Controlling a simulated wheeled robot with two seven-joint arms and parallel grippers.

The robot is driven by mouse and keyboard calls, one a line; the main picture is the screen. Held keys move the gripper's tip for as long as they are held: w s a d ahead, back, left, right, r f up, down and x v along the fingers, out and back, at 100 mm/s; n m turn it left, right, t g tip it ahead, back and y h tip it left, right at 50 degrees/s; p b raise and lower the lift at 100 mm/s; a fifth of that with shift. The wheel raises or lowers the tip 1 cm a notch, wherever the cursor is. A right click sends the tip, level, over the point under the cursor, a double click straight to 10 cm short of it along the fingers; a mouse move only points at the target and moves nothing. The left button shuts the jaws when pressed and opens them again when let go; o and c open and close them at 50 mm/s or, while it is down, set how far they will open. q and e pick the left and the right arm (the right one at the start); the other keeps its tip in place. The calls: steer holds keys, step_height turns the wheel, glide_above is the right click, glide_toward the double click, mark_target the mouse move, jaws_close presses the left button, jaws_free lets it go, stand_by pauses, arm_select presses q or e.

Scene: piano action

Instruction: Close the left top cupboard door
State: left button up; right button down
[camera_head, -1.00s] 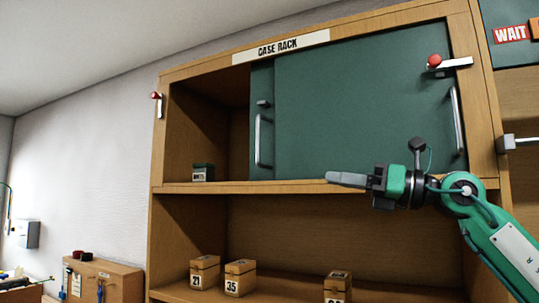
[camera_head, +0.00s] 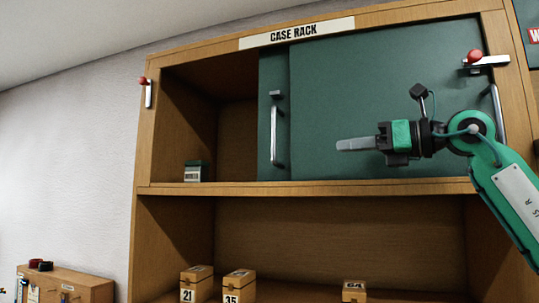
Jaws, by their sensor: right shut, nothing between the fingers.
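The wooden case rack has a top cupboard with green sliding doors. The left door (camera_head: 266,130) shows only as a narrow strip with a vertical silver handle (camera_head: 274,136); the rest of it is behind the front right door (camera_head: 350,90). The left part of the top cupboard (camera_head: 237,125) stands open. My right gripper (camera_head: 340,145) is shut and empty, in front of the right door. Its fingers point left, toward the left door's handle, with a gap between them. My left gripper is not in view.
A small green-topped box (camera_head: 193,172) stands inside the open left part. Red-knobbed latches sit on the left post (camera_head: 147,90) and at the upper right (camera_head: 484,61). Numbered wooden boxes (camera_head: 239,285) stand on the lower shelf. A white wall (camera_head: 75,160) lies left.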

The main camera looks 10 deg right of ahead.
mark_target(289, 151)
steer(key=p+x, duration=0.6)
steer(key=x, duration=0.6)
steer(key=shift+r+p, duration=0.15)
steer(key=shift+p, duration=0.2)
steer(key=shift+w+a+p, duration=0.3)
steer(key=shift+p, duration=0.05)
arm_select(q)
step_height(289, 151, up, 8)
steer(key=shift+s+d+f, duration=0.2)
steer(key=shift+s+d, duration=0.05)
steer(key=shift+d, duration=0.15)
arm_select(e)
steer(key=shift+w+a+f, duration=0.2)
steer(key=shift+w+a, duration=0.05)
steer(key=shift+w, duration=0.05)
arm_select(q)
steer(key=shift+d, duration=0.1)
arm_select(e)
steer(key=shift+s, duration=0.1)
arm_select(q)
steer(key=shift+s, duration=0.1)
